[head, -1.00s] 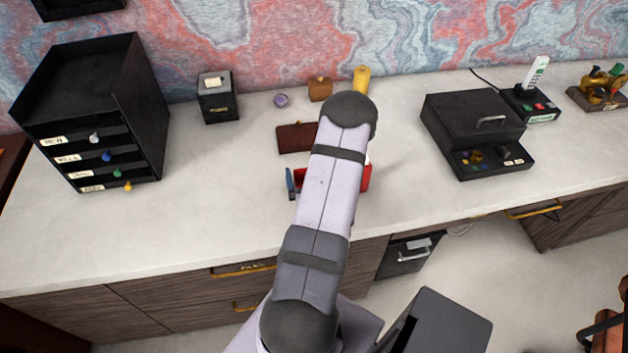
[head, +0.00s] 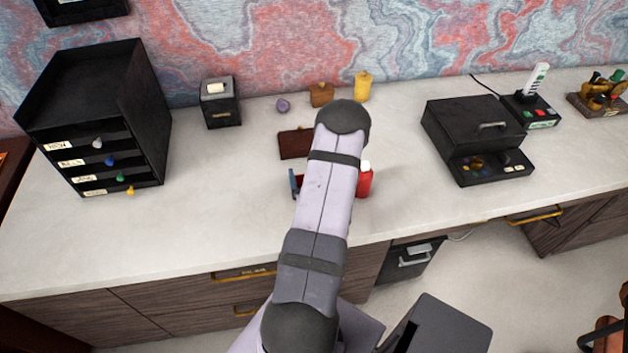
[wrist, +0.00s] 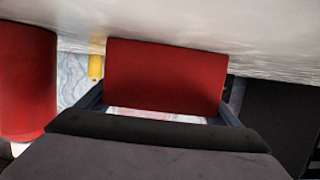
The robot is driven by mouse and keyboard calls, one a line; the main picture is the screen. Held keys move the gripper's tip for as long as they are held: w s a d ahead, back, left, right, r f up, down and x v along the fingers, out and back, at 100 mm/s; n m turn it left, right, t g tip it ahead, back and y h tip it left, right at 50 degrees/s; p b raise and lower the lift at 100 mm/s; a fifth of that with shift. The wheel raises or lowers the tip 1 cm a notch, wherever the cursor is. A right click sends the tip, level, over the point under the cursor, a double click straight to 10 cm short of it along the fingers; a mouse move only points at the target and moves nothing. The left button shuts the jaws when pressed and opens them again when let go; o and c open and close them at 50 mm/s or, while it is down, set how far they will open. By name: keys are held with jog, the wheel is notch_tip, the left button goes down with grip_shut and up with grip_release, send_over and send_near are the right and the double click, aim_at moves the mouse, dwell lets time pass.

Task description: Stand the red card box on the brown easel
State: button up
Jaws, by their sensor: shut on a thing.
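The red card box (wrist: 165,75) shows in the wrist view as a flat red face between the two blue-grey fingers of my gripper (wrist: 162,100). My gripper is shut on it. In the head view my arm hides the box and most of the gripper; one blue finger (head: 295,182) shows left of the arm. The brown easel (head: 295,143) appears as a dark brown piece on the desk just beyond the gripper, its right end hidden by my arm. I cannot tell how high the box is above the desk.
A red bottle with a white cap (head: 364,181) stands close right of my arm; it also shows in the wrist view (wrist: 26,85). Behind the easel are a purple ball (head: 283,105), a brown bottle (head: 321,95) and a yellow bottle (head: 362,87). A black drawer unit (head: 95,110) stands left.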

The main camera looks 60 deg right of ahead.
jog(key=shift+r, duration=0.25)
jog(key=shift+r, duration=4.8)
jog(key=w+f+n+t+y+b, duration=0.15)
jog(key=w+f+b, duration=0.25)
jog(key=w+b, duration=0.4)
jog(key=w+d+r+b, duration=0.5)
jog(key=w+d+r, duration=0.2)
jog(key=d, duration=0.1)
jog(key=d+m+g+h, duration=0.1)
jog(key=d+m+g, duration=0.1)
jog(key=d, duration=0.4)
jog(key=shift+s+f+h+p, duration=0.3)
jog(key=shift+s+f+h, duration=0.05)
jog(key=shift+s, duration=0.1)
jog(key=shift+f, duration=4.95)
